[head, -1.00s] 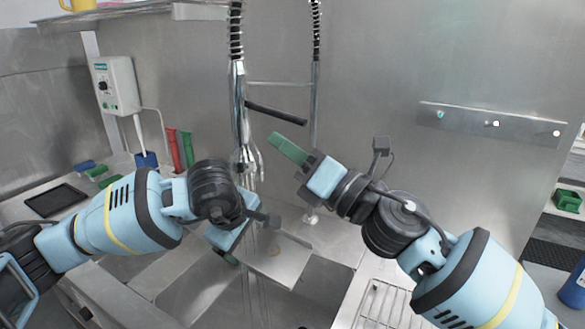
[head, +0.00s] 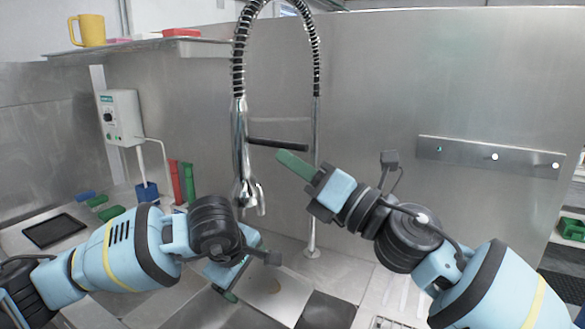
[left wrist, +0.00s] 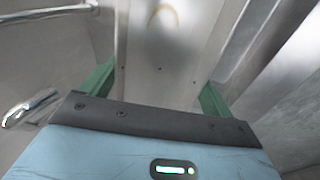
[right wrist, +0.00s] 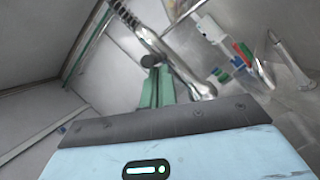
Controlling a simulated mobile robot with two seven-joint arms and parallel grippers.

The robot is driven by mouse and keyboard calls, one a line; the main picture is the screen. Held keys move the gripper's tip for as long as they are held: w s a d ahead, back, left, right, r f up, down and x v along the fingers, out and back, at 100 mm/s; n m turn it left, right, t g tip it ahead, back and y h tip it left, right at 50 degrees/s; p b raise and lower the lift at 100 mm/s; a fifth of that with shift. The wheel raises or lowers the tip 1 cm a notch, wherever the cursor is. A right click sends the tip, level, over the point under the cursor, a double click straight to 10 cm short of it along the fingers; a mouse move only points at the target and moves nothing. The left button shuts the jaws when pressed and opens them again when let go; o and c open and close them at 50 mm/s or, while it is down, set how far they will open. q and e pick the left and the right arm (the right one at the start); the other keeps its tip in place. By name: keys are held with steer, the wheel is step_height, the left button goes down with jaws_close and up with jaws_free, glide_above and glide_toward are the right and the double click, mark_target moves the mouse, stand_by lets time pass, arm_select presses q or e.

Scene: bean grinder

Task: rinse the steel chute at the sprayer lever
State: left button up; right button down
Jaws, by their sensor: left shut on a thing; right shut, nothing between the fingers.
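The steel chute (head: 290,296) is a flat metal piece with a brownish stain, held low over the sink beneath the spray head (head: 246,196). My left gripper (head: 240,270) is shut on the chute; in the left wrist view its green fingers sit on both sides of the chute (left wrist: 160,55). The stain shows near the top there. The black sprayer lever (head: 278,144) sticks out from the faucet. My right gripper (head: 290,160) is shut and empty, its green fingers together just below the lever's right part. In the right wrist view the lever's dark round end (right wrist: 150,61) is just beyond the fingertips (right wrist: 158,85); contact is unclear.
A spring hose (head: 240,65) arches above the spray head, with an upright pipe (head: 314,180) behind. A control box (head: 120,117), a dark tray (head: 55,231) and red and green tools (head: 182,182) stand left. A shelf (head: 150,46) holds a yellow mug (head: 87,30).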

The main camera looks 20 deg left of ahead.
arm_select(q)
steer(key=shift+r, duration=0.25)
arm_select(e)
steer(key=shift+d+r, duration=0.2)
steer(key=shift+r, duration=0.65)
steer(key=shift+f, duration=0.1)
step_height(320, 180, down, 5)
steer(key=s, duration=0.2)
arm_select(q)
steer(key=shift+f, duration=0.1)
arm_select(e)
steer(key=r+v, duration=0.1)
steer(key=v, duration=0.8)
steer(key=shift+s+d+r, duration=0.2)
steer(key=shift+s+d, duration=0.05)
steer(key=shift+d, duration=0.2)
steer(key=shift+r, duration=0.1)
